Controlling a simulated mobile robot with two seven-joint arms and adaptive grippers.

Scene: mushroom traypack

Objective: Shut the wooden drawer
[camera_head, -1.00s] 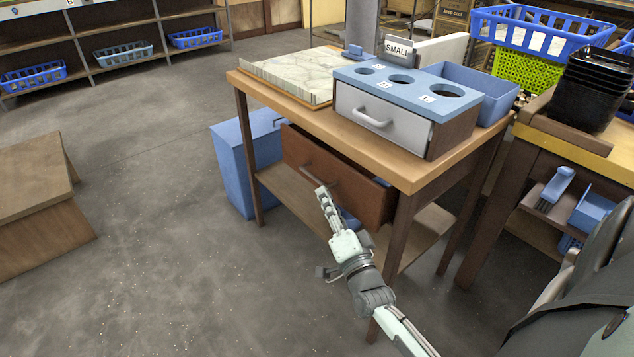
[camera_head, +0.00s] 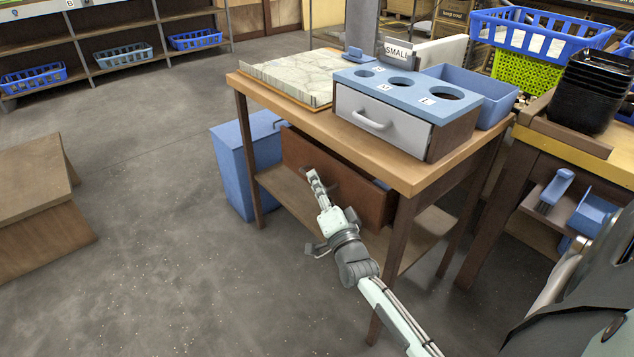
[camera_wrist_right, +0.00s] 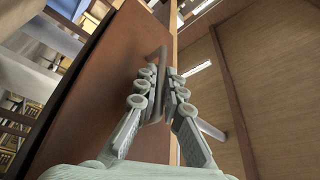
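The wooden drawer (camera_head: 365,202) is a brown front under the worktable's top. A narrow strip of its inside shows at its right end, so it stands slightly out. My right gripper (camera_head: 312,176) is at the drawer's handle, which it mostly hides in the head view. In the right wrist view the fingers of my right gripper (camera_wrist_right: 163,85) lie close on both sides of the dark handle (camera_wrist_right: 160,58), beside the brown drawer front (camera_wrist_right: 95,90). My left gripper is not in view.
On the worktable (camera_head: 400,178) stand a grey-fronted sizing box (camera_head: 380,122) with blue top, a pale board (camera_head: 290,75) and a blue tray (camera_head: 470,90). A blue bin (camera_head: 235,170) stands left of the drawer. Open floor lies to the left.

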